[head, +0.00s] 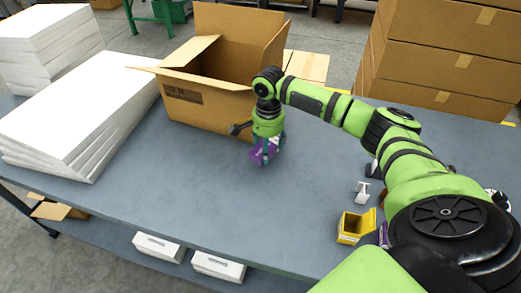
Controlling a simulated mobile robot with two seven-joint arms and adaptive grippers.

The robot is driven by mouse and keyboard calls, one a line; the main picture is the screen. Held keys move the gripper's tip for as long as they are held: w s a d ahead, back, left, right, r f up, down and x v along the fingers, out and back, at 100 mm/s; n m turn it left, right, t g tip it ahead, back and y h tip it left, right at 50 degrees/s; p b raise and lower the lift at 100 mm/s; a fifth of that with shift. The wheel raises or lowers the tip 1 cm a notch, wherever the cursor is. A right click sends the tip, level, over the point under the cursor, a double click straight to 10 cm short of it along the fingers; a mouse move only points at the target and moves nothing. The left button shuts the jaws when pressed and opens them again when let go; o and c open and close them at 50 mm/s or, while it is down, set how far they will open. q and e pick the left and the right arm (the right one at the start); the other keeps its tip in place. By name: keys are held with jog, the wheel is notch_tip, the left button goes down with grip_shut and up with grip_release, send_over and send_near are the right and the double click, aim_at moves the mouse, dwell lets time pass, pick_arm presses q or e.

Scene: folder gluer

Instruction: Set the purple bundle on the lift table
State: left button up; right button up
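The purple bundle (257,157) is between the teal fingers of my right gripper (267,150), which points down over the middle of the grey table (200,200). The fingers are on both sides of the bundle and partly hide it. I cannot tell whether the bundle touches the tabletop or hangs just above it. My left gripper is not in view. No surface is clearly recognisable as the lift table.
An open cardboard box (205,100) stands just behind the gripper. White sheet stacks (85,110) fill the left. A yellow bin (354,228) and a small white item (362,192) lie right. Large cartons (440,50) stand behind. The front middle tabletop is clear.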

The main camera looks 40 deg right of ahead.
aim_at(261, 148)
jog(key=shift+w+a, duration=0.65)
jog(key=shift+w, duration=0.2)
jog(key=shift+f+p, duration=0.35)
jog(key=shift+f, duration=1.45)
jog(key=shift+f, duration=0.1)
jog(key=o, duration=1.2)
